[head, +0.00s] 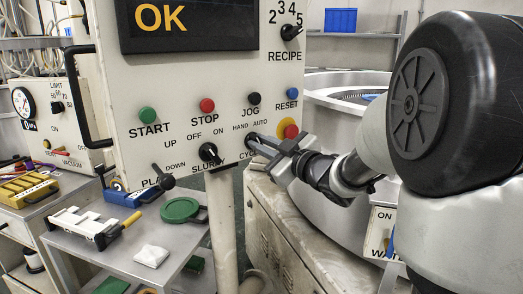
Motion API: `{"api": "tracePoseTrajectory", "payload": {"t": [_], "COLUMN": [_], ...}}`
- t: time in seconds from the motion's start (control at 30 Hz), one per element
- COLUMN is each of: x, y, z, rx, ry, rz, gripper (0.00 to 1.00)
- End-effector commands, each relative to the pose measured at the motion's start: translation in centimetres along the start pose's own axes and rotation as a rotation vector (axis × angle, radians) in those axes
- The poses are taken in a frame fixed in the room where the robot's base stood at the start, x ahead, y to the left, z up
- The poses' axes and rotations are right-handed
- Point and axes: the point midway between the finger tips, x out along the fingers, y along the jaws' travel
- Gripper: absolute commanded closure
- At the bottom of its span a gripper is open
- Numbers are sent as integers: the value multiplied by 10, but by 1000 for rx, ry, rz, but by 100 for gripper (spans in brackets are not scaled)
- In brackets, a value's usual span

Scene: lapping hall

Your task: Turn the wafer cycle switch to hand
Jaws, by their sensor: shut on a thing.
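The cycle switch (251,139) is a dark knob low on the right of the pale control panel (130,95). HAND and AUTO are printed above it, and CYCLE, partly covered, below it. My gripper (260,143) comes in from the right and is shut on this knob. The fingers hide most of the knob, so I cannot tell which label it points to.
A red button on yellow (290,131) sits just above my gripper. The slurry switch (208,152) is to its left, and a lever (167,182) further left. A steel table (150,215) with a green disc (181,209) stands below the panel.

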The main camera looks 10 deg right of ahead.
Motion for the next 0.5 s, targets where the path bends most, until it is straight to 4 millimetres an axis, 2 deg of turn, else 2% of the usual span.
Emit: {"api": "tracePoseTrajectory", "payload": {"t": [0.5], "x": [0], "y": [0], "z": [1], "rx": [-34], "ry": [-3], "rz": [-1], "gripper": [100]}}
